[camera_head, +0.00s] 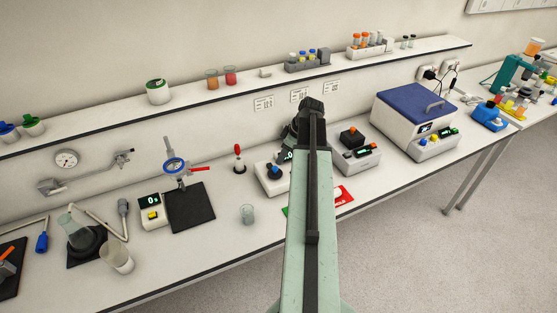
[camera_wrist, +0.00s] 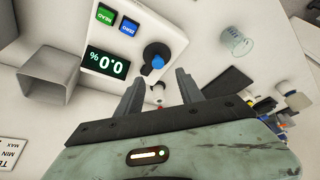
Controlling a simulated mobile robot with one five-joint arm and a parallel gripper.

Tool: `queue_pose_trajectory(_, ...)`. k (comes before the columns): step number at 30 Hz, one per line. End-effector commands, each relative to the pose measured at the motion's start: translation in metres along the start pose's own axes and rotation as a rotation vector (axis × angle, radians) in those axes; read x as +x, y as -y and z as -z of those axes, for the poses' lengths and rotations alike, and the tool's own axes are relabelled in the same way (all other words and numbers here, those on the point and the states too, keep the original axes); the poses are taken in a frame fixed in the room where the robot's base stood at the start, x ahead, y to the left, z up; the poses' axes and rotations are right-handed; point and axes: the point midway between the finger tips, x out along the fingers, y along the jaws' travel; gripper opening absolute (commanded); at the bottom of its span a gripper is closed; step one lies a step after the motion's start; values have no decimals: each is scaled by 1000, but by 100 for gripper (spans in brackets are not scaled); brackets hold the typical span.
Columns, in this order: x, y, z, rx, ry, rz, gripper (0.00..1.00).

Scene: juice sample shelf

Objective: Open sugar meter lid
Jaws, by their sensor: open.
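The sugar meter is a white box (camera_wrist: 121,28) with a green READ button, a blue ZERO button and a display reading 0.0 %. Its round black lid (camera_wrist: 153,47) with a blue knob (camera_wrist: 157,62) lies flat on the meter and looks shut. My gripper (camera_wrist: 160,76) is open and empty, with its fingertips just short of the blue knob in the wrist view, apart from it. In the head view the meter (camera_head: 266,180) stands on the bench just left of my arm, its right side partly hidden by the arm. The fingertips are not clear there.
A grey device with an orange knob (camera_head: 360,157) is to the right. A shelf (camera_head: 210,99) runs above the bench. A grey open box (camera_wrist: 48,76) shows in the wrist view.

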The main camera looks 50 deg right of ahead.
Motion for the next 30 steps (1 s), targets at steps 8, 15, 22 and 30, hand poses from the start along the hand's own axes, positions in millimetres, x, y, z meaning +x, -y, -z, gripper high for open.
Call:
queue_pose_trajectory(8, 6, -3, -5, -7, -4, -4, 44)
queue_pose_trajectory(15, 45, -4, -7, -7, -4, -4, 44)
queue_pose_trajectory(22, 77, -4, -6, -5, -3, -4, 44)
queue_pose_trajectory(30, 76, -4, -4, -4, -3, -4, 44)
